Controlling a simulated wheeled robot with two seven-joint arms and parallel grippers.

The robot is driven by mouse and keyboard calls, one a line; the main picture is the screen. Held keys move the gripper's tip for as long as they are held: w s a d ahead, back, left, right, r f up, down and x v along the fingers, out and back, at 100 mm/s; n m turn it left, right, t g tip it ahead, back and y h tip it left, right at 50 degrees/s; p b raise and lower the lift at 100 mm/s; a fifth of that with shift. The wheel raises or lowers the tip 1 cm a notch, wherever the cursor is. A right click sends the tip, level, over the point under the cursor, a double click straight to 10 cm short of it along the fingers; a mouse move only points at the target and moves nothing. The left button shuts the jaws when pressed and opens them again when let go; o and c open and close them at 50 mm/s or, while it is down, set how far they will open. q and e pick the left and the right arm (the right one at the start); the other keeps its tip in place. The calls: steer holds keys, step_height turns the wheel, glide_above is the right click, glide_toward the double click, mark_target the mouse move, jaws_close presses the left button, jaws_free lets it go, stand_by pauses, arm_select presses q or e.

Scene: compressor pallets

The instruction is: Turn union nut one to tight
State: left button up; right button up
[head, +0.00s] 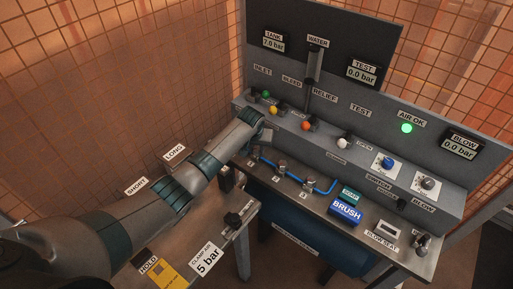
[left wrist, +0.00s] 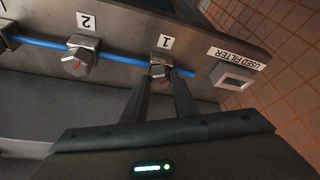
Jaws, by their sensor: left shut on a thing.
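Union nut one (left wrist: 157,71) is a metal hex nut on a blue tube, beside the label "1" in the left wrist view. My left gripper (left wrist: 160,82) has both fingers around this nut and is shut on it. Union nut two (left wrist: 80,62), with a small red mark, sits farther left on the same tube. In the head view my left arm reaches across to the bench, and its hand hides nut one and the fingertips. My right gripper is in neither view.
The blue tube (head: 267,161) runs along the metal bench with other fittings. A blue brush box (head: 346,211) lies to the right. Behind stands a panel with knobs, gauges and a lit green lamp (head: 407,128). A used filter slot (left wrist: 234,78) is beside nut one.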

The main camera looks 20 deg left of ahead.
arm_select(q)
steer(key=shift+m, duration=0.4)
steer(key=shift+a+m+h, duration=0.15)
steer(key=shift+m+h, duration=0.35)
steer(key=shift+m, duration=0.4)
steer(key=shift+a+m+h, duration=0.1)
steer(key=shift+m+h, duration=0.3)
steer(key=shift+m, duration=0.8)
steer(key=m, duration=0.1)
steer(key=m+h+b, duration=0.1)
steer(key=shift+w+a+f+m, duration=0.1)
steer(key=shift+f+m, duration=0.05)
steer(key=shift+m, duration=0.15)
steer(key=shift+m+g+h+b, duration=0.5)
steer(key=shift+m+g+b, duration=0.1)
steer(key=shift+m+b, duration=0.8)
steer(key=o, duration=1.1)
